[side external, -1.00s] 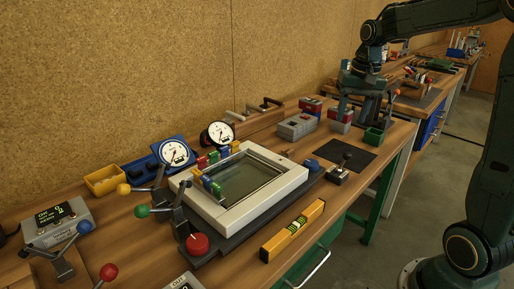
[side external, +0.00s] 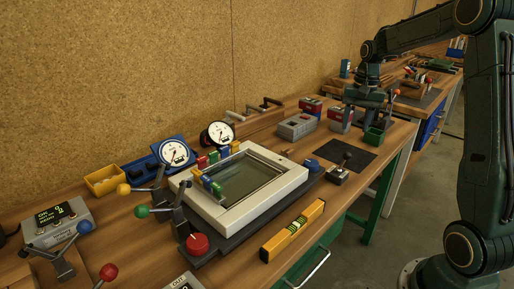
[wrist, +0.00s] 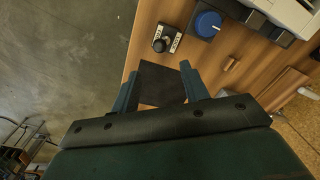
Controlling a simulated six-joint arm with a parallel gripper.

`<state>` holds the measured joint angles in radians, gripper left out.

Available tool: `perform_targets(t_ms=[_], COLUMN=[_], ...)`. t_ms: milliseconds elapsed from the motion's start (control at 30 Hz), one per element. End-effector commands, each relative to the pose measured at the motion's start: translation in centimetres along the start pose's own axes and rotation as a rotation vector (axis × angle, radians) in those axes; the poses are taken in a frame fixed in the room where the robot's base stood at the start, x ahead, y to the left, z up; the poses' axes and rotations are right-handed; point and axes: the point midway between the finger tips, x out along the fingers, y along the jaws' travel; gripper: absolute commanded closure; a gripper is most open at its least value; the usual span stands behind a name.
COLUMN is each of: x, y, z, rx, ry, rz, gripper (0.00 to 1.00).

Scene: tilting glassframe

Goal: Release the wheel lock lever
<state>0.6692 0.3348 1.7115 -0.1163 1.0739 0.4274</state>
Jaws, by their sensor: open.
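I cannot tell which lever is the wheel lock lever. Levers with a yellow knob (side external: 123,189), a green knob (side external: 141,211), a blue knob (side external: 84,227) and a red knob (side external: 108,272) stand at the left. A small black-knobbed lever (side external: 342,167) stands right of the glass frame (side external: 212,208); it also shows in the wrist view (wrist: 165,41), beside labels too small to read. An orange-knobbed lever (side external: 394,93) stands near my gripper (side external: 366,108) at the bench's far end. In the wrist view my gripper (wrist: 160,88) is open and empty above a dark mat.
The dark mat (side external: 351,153) lies flat near the bench's right end. A blue knob (wrist: 207,23) is by the frame. A yellow level (side external: 292,231) lies in front.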

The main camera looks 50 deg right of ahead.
Motion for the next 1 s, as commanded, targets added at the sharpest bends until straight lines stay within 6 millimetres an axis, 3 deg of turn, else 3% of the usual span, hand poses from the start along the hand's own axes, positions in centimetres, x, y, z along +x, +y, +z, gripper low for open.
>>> perform_targets(t_ms=[700, 1000], x=[10.3, 12.0], y=[0.0, 0.0], z=[0.1, 0.1], rx=[-0.002, -0.002], ry=[-0.004, -0.001], rz=[0.003, 0.002], gripper=[0.55, 0.55])
